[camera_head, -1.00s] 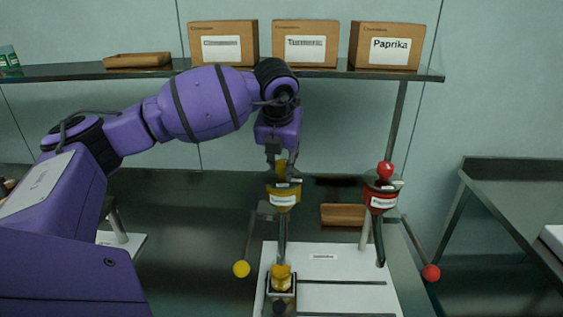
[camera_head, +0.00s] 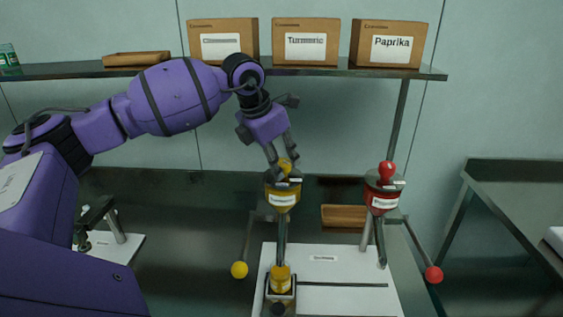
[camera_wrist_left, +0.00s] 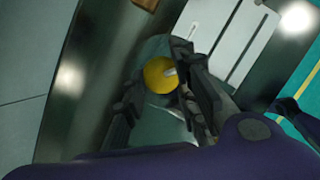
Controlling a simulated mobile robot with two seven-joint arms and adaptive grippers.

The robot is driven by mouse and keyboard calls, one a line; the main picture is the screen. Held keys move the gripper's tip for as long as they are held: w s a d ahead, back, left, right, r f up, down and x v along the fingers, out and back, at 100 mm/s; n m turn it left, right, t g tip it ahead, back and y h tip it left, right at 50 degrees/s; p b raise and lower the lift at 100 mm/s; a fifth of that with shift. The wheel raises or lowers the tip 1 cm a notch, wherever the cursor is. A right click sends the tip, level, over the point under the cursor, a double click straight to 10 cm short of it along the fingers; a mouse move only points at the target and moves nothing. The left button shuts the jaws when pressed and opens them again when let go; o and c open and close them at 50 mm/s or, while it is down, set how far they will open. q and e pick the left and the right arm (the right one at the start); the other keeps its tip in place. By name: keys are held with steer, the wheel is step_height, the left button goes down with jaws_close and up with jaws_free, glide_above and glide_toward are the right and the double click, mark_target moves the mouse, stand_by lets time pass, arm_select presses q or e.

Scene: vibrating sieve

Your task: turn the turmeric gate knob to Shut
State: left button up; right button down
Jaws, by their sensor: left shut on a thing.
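The turmeric hopper (camera_head: 283,199) is yellow with a white label and stands over the white base plate in the head view. Its yellow knob (camera_head: 286,165) sits on top and also shows as a round yellow shape in the left wrist view (camera_wrist_left: 159,75). My left gripper (camera_head: 279,164) comes down from the upper left, tilted, with its fingers shut on the knob. The fingers partly hide the knob, and its Shut marking is too small to read. My right gripper is not in view.
The red paprika hopper (camera_head: 384,201) with its red knob (camera_head: 387,171) stands to the right. Levers with a yellow ball (camera_head: 239,270) and a red ball (camera_head: 433,274) stick out low. Boxes labelled Turmeric (camera_head: 306,45) and Paprika (camera_head: 389,47) stand on the shelf behind.

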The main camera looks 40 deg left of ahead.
arm_select(q)
steer(key=m, duration=0.1)
steer(key=m+h, duration=0.1)
steer(key=m, duration=0.2)
steer(key=shift+w+a+r+m+g+h+b, duration=0.1)
steer(key=shift+w+a+m+g+h+b, duration=0.2)
steer(key=shift+a+b, duration=0.1)
steer(key=m+h, duration=0.1)
steer(key=m, duration=0.2)
steer(key=shift+w+r+g+b, duration=0.1)
steer(key=shift+w+g+b, duration=0.05)
steer(key=shift+g+b, duration=0.2)
steer(key=shift+r+m+g, duration=0.1)
steer(key=shift+m+g, duration=0.25)
steer(key=shift+m, duration=0.65)
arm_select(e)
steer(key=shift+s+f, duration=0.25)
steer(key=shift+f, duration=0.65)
arm_select(q)
steer(key=shift+d, duration=0.1)
steer(key=shift+w, duration=0.1)
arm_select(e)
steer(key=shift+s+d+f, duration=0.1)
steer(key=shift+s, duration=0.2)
arm_select(q)
steer(key=o, duration=0.9)
steer(key=shift+o, duration=0.6)
steer(key=shift+f, duration=0.2)
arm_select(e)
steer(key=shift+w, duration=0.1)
